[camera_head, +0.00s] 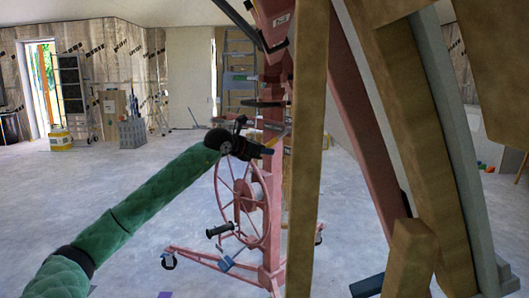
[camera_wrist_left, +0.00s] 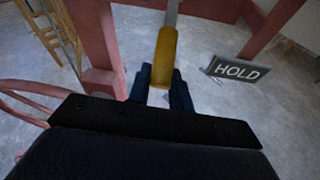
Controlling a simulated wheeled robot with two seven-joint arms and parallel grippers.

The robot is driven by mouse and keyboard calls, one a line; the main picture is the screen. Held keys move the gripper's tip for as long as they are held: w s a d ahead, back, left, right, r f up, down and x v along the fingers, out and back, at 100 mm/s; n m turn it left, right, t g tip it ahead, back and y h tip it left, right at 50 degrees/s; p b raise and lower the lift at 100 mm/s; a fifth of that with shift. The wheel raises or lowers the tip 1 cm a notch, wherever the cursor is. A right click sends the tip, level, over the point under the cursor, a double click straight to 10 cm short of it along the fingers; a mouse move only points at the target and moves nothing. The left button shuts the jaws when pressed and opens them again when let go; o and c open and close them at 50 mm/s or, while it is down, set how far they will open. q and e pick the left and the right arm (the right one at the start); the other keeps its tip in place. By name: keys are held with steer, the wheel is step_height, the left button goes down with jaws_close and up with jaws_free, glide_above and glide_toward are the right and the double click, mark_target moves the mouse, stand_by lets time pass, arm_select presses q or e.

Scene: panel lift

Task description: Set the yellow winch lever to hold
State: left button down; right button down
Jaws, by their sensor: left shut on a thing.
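The yellow winch lever (camera_wrist_left: 166,45) shows in the left wrist view as a yellow grip on a grey rod that runs up out of the picture. My left gripper (camera_wrist_left: 163,88) has its dark fingers on both sides of the yellow grip and is shut on its near end. In the head view my left gripper (camera_head: 266,150) is at the pink lift mast, above the big spoked wheel (camera_head: 241,197); the lever is small and hard to make out there. A dark HOLD sign (camera_wrist_left: 238,71) stands right of the lever in the wrist view. I do not see my right gripper.
The pink lift frame (camera_head: 271,240) stands on castered legs. Wooden beams (camera_head: 308,140) cross the right of the head view close by, with a leaning grey-edged panel (camera_head: 455,150). A ladder (camera_head: 239,75) stands behind the mast. The floor at left is largely clear.

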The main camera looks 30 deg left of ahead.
arm_select(q)
steer(key=shift+f, duration=0.2)
steer(key=c, duration=1.3)
jaws_free()
steer(key=shift+r, duration=0.1)
steer(key=shift+v, duration=3.8)
